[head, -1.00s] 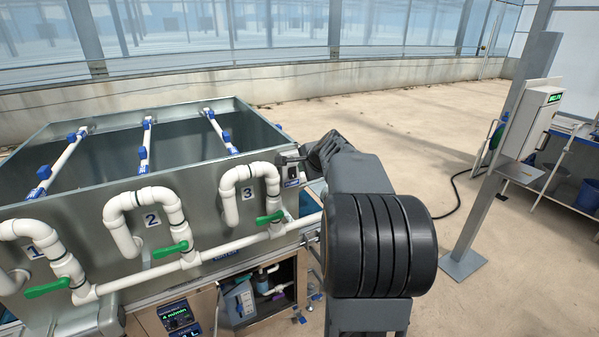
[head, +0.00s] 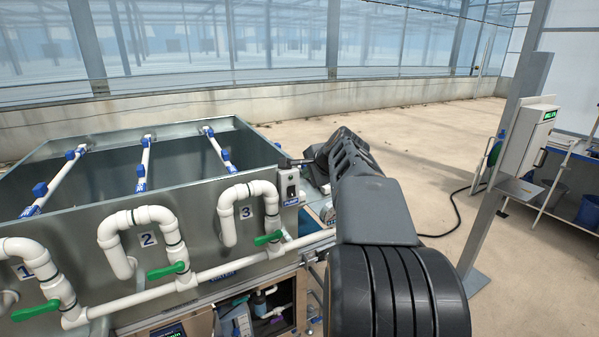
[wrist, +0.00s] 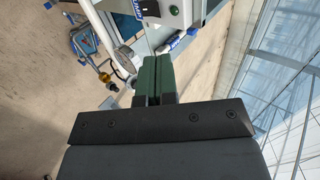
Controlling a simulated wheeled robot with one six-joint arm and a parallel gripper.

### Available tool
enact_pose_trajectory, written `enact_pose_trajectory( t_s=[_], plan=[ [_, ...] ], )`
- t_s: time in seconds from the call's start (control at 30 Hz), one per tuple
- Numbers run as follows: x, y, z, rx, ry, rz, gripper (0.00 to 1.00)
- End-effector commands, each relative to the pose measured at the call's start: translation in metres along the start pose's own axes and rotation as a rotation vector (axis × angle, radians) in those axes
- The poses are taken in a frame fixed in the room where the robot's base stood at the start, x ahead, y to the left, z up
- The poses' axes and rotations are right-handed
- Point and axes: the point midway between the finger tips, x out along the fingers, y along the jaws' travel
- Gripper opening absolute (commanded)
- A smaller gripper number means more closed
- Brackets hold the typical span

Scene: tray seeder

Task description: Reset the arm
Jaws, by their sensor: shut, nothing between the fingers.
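My gripper (wrist: 152,78) shows in the wrist view with its two green fingers pressed together and nothing between them. Its fingertips point toward the pump switch box (wrist: 178,14), which has a blue label and a dark round part and lies beyond the tips at the top of the picture. In the head view the pump switch box (head: 289,186) is on the right end of the metal tank. My arm reaches out just to its right; the fingers are mostly hidden there, and I cannot tell how far they are from the box.
The metal tank (head: 185,205) with white pipes and green valve handles (head: 168,271) fills the left. A grey post (head: 505,165) with a white control box (head: 527,140) stands at the right. The floor (head: 430,130) between arm and back wall is clear.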

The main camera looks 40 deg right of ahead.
Motion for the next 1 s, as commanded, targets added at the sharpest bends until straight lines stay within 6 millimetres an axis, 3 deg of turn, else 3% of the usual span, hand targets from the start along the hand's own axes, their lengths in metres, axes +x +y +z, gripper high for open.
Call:
enact_pose_trajectory(
  t_s=[0.33,0.37,0.47,0.63,0.8,0.9,1.0],
  plan=[
    [0.001,0.002,0.0,-0.075,-0.001,0.011,0.0],
    [0.003,0.01,0.0,-0.122,-0.003,0.034,0.0],
    [0.013,0.06,0.008,-0.328,-0.032,0.174,0.0],
    [0.001,0.146,0.089,-0.855,-0.205,0.374,0.0],
    [-0.026,0.22,0.159,-1.327,-0.375,0.452,0.0],
    [-0.04,0.246,0.185,-1.495,-0.426,0.444,0.0],
    [-0.049,0.256,0.203,-1.58,-0.447,0.406,0.0]
  ],
)
